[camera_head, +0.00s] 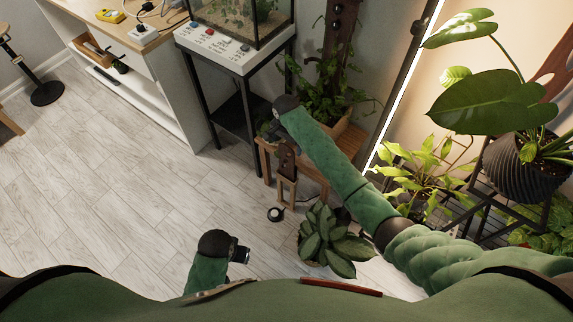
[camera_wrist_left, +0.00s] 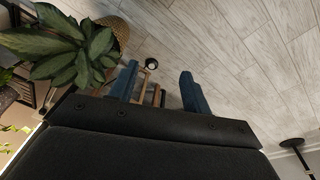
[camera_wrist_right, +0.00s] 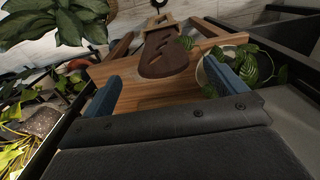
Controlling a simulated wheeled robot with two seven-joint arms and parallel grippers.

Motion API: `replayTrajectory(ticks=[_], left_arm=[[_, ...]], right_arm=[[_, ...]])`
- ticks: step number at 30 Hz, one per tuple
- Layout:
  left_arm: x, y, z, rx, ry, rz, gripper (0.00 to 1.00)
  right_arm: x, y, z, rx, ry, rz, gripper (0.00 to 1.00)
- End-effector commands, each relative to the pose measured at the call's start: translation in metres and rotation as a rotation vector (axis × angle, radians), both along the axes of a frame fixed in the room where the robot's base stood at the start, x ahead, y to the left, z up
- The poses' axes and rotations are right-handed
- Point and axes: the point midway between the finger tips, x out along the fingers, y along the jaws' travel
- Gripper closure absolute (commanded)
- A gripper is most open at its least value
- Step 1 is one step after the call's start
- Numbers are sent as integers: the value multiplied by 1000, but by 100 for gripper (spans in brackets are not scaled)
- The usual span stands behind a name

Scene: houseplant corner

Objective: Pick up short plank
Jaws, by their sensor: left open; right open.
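A short dark brown plank (camera_head: 287,158) with a rounded end is at the small wooden stool below my right forearm in the head view. In the right wrist view the plank (camera_wrist_right: 160,55) lies over the light wooden top (camera_wrist_right: 140,85), ahead of and between the fingers. My right gripper (camera_wrist_right: 165,88) is open and empty, above the wooden top; in the head view it is mostly hidden behind its own wrist. My left gripper (camera_head: 240,254) is low and away from the plank; in the left wrist view its blue fingers (camera_wrist_left: 159,88) are apart with nothing held.
A broad-leaved potted plant (camera_head: 330,240) stands near the stool's front. A small round dark item (camera_head: 275,214) is on the floor. A tank on a stand (camera_head: 235,45) is behind; a taller dark plank (camera_head: 341,25) rises behind the stool.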

Motion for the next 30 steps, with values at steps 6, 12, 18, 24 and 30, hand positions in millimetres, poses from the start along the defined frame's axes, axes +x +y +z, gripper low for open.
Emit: replayTrajectory(ticks=[6,12,18,24,30], left_arm=[[15,-3,6,-6,-25,4,52],[14,-3,-12,-4,-17,4,52],[6,4,-43,11,-3,-2,52],[4,4,-69,13,-3,0,52],[4,5,-80,13,-6,0,52]], right_arm=[[1,0,-8,-5,4,-6,4],[1,0,-25,-4,3,-6,4],[-2,-1,-40,-5,4,-5,4],[-5,-2,-63,-5,4,-6,4],[-4,-2,-76,-4,0,-6,4]])
